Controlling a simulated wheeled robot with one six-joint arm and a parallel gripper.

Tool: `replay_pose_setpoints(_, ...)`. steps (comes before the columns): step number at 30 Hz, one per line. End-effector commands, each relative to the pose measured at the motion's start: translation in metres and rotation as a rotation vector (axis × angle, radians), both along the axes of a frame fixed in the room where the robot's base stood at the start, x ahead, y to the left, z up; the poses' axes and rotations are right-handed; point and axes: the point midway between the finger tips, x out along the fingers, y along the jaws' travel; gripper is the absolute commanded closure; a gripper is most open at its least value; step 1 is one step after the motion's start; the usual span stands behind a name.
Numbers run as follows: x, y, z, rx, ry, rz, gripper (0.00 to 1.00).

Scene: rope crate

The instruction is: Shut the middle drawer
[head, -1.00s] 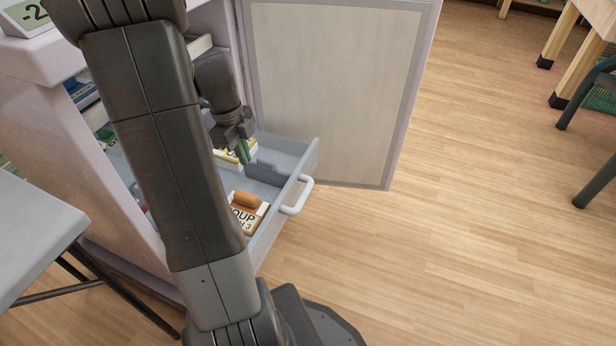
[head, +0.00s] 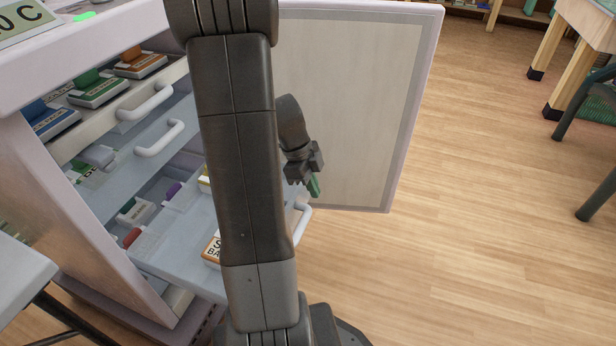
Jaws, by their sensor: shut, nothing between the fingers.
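The cabinet on the left holds stacked drawers. The lowest handle I see, a white one (head: 302,222), belongs to a pale blue-grey drawer (head: 165,250) pulled far out. A labelled box (head: 211,249) shows in it, and my arm hides much of it. Above, a blue-grey drawer front has a white handle (head: 160,138), and a white top drawer front has another handle (head: 146,102). By the handles, the blue-grey front is in the middle, but I cannot tell for sure. My gripper (head: 314,187) is shut and empty, with green fingertips, in front of the open door and apparently above the lowest handle.
The cabinet door (head: 345,110) stands wide open behind my gripper. Several labelled items (head: 98,90) sit in the top drawer. A grey table (head: 20,270) is at the left edge. The wooden floor (head: 480,230) at right is clear up to a table and chair.

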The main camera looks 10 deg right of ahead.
Motion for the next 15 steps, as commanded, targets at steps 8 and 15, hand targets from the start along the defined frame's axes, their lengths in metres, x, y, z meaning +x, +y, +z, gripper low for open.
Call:
replay_pose_setpoints(8,0.011,0.016,-0.021,0.0,-0.003,0.003,1.0)
replay_pose_setpoints(15,0.018,0.027,-0.02,0.0,-0.001,0.001,1.0)
